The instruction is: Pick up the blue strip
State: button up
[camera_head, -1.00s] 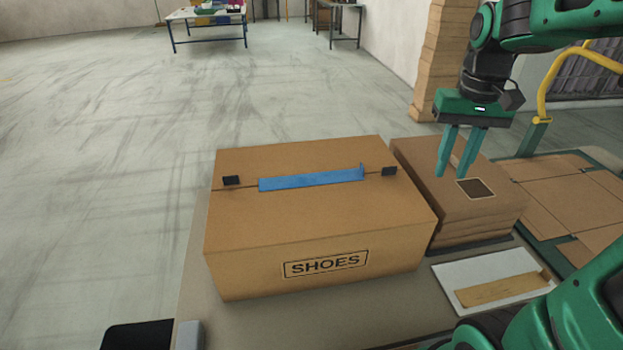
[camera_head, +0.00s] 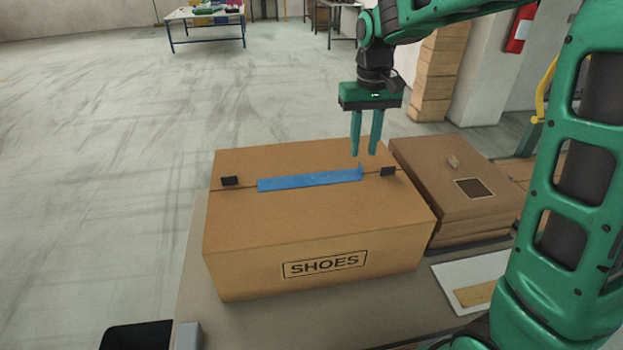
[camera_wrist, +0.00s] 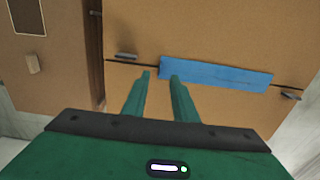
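The blue strip (camera_head: 310,179) lies along the seam on top of the closed brown SHOES box (camera_head: 250,225), between two small black tabs. Its right end sticks up a little. In the wrist view the blue strip (camera_wrist: 215,74) runs just beyond my fingertips, to the right. My gripper (camera_head: 364,154) points down above the right end of the strip, and it also shows in the wrist view (camera_wrist: 160,76). Its fingers are apart with nothing between them. I cannot tell the exact height of the fingertips over the strip.
A stack of flat brown cartons (camera_head: 450,200) stands right of the box, with a small light piece (camera_head: 453,161) on top. A white tray (camera_head: 450,275) lies in front of the stack, partly behind my arm. The space above the box is free.

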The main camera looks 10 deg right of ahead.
jog(key=shift+f, duration=2.65)
grip_shut()
